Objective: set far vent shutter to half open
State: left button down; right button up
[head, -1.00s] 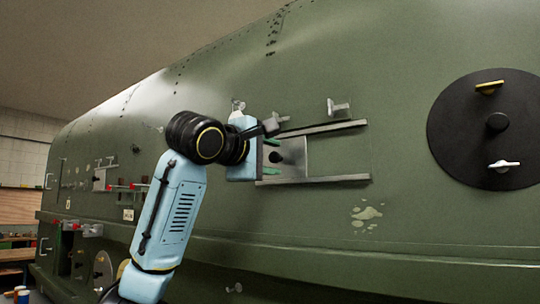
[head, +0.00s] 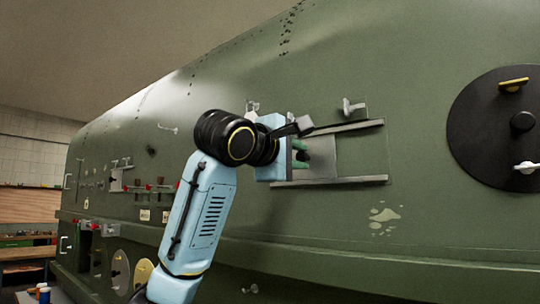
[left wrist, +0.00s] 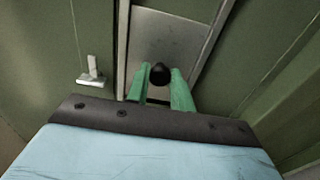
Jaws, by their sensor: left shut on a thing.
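The vent shutter is a grey metal plate (head: 322,157) sliding between two horizontal metal rails (head: 335,181) on the green fuselage side. It also shows in the left wrist view (left wrist: 168,38) between its rails. A round black knob (left wrist: 159,73) stands on the plate. My left gripper (head: 301,155) reaches the shutter from the left, its green fingers at the knob. In the left wrist view the two green fingers (left wrist: 161,86) are shut on the knob, one on each side. In the head view the gripper body hides the shutter's left part. My right gripper is not in view.
A small metal bracket (head: 353,108) stands above the upper rail, and another (left wrist: 91,73) shows beside the rail. A black disc (head: 485,145) with handles lies to the right. Levers and fittings (head: 150,188) crowd the left of the fuselage.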

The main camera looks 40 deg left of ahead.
aim_at(321, 157)
pick_arm(q)
jog(key=shift+d, duration=1.55)
jog(key=c, duration=1.2)
grip_release()
jog(key=shift+a, duration=0.15)
jog(key=s+b, duration=0.3)
jog(key=s, duration=1)
jog(key=shift+s+d+b, duration=0.15)
jog(key=shift+d+b, duration=0.1)
jog(key=shift+b, duration=0.1)
